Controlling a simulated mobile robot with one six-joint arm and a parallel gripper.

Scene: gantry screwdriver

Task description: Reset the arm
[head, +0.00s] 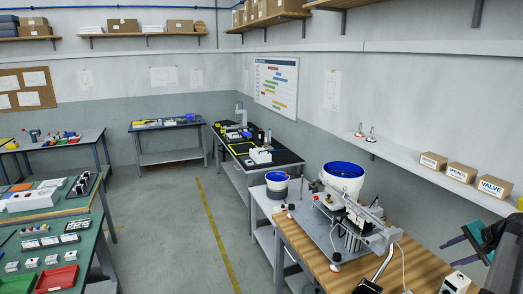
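My gripper (463,243) shows at the right edge of the head view, with teal parts on a dark wrist. It is in the air in front of the wall, above the right end of the wooden bench (421,268). Nothing is seen held in it.
A wall shelf (425,178) with labelled boxes (461,172) runs behind my gripper. A white device (455,283) sits on the bench below it. A smaller blue-rimmed bowl (277,182) stands left of the machine. The floor (180,235) in the middle is clear.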

